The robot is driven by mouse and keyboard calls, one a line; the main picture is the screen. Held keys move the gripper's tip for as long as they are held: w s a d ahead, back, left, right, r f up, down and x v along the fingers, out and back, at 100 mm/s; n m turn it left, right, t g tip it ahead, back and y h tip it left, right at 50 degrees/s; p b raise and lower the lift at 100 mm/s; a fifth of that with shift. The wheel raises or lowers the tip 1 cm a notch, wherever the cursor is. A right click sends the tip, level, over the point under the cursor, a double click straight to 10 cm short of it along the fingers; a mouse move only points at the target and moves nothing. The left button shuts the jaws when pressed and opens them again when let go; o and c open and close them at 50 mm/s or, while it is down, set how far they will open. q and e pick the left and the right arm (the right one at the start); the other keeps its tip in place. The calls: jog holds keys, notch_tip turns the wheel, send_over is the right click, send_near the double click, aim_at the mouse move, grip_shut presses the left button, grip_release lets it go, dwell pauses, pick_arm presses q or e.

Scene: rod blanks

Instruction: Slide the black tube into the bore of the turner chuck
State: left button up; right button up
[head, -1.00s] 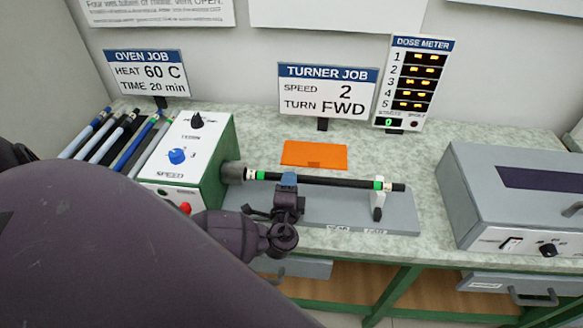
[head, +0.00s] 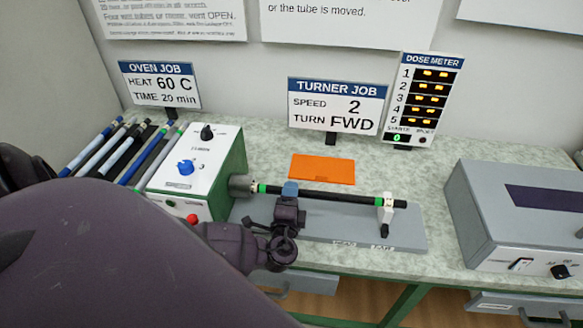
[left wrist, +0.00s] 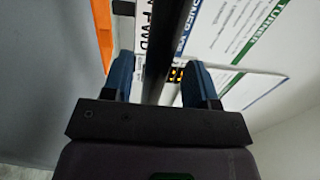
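The black tube (head: 335,196) lies level along the turner, with green and pale bands near both ends. Its left end is in the mouth of the grey turner chuck (head: 241,185); how deep it sits is hidden. Its right part rests at the white support (head: 387,203), its black tip just beyond. My left gripper (head: 290,189) is at the tube's left half, close to the chuck. In the left wrist view the tube (left wrist: 160,50) passes between the two blue fingers, with a gap on each side, so the gripper is open. My right gripper is not in view.
The turner box (head: 190,170) has a blue knob, a black knob and a red button. Several rods (head: 115,150) lie to its left. An orange mat (head: 322,169) lies behind the tube. A grey oven-like box (head: 525,215) stands right. Signs and a dose meter (head: 421,98) stand behind.

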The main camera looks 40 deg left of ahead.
pick_arm(q)
jog(key=b+v, duration=0.1)
jog(key=v, duration=0.9)
jog(key=shift+f, duration=0.1)
jog(key=shift+s+d, duration=0.25)
jog(key=shift+s, duration=0.05)
dwell(0.4)
